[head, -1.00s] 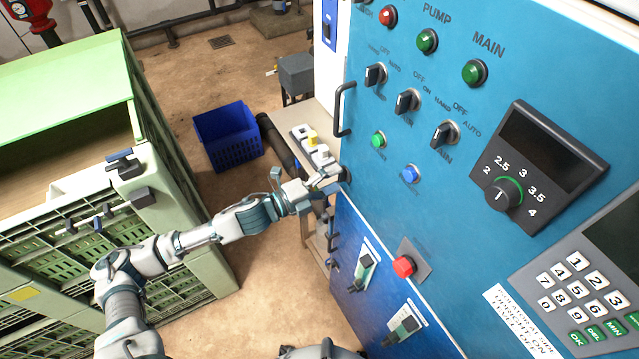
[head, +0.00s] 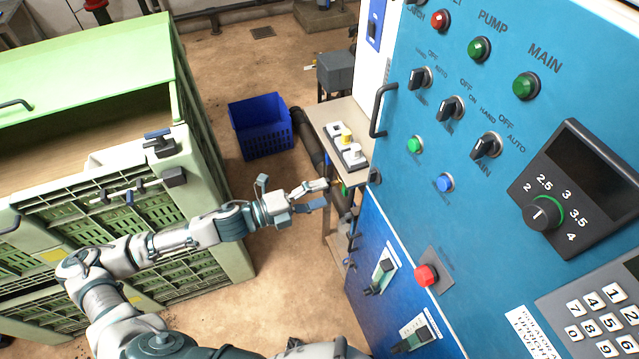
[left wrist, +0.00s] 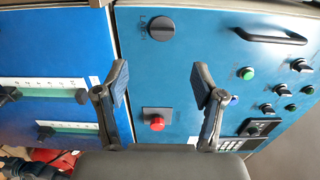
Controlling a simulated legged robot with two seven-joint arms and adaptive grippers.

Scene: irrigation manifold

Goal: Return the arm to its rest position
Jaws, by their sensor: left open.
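My left arm reaches in from the lower left in the head view. Its gripper (head: 322,193) is open and empty, in the air just left of the blue control cabinet (head: 455,225). In the left wrist view the two fingers (left wrist: 160,78) are spread apart with nothing between them. They face the cabinet's blue front. A dark round latch knob (left wrist: 161,29) sits beyond the fingers there. The same knob shows at the panel's left edge in the head view (head: 374,176). My right gripper is not in view.
Green crates (head: 200,190) stand left, close beside my left arm. A blue bin (head: 262,128) sits on the floor behind. A small table (head: 343,115) with a button box is beyond the gripper. The cabinet has a door handle (head: 378,108) and red button (head: 426,275).

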